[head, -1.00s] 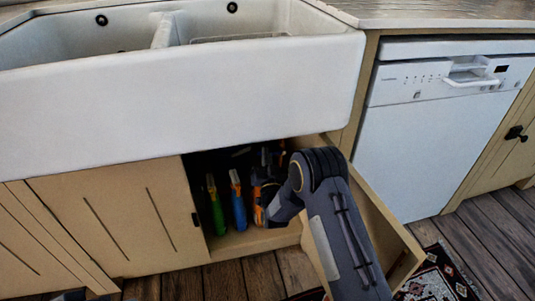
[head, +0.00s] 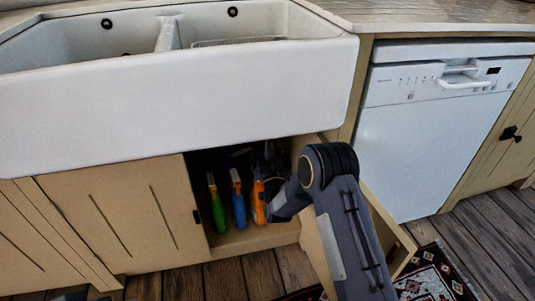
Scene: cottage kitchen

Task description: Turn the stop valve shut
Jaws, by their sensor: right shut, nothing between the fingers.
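I cannot make out the stop valve; the inside of the open cabinet under the sink is dark, and my right arm covers part of it. My right gripper (head: 269,158) reaches into the cabinet opening, at its right side behind the orange bottle (head: 258,202). It is small and dark there, shut, with nothing seen in it. My left gripper is not clearly in view; only a dark bit shows at the bottom left edge.
A green bottle (head: 216,205) and a blue bottle (head: 238,203) stand left of the orange one. The open cabinet door (head: 385,228) is right of my arm. The white sink (head: 180,105) overhangs the opening. A dishwasher (head: 430,140) and patterned rug (head: 435,273) lie right.

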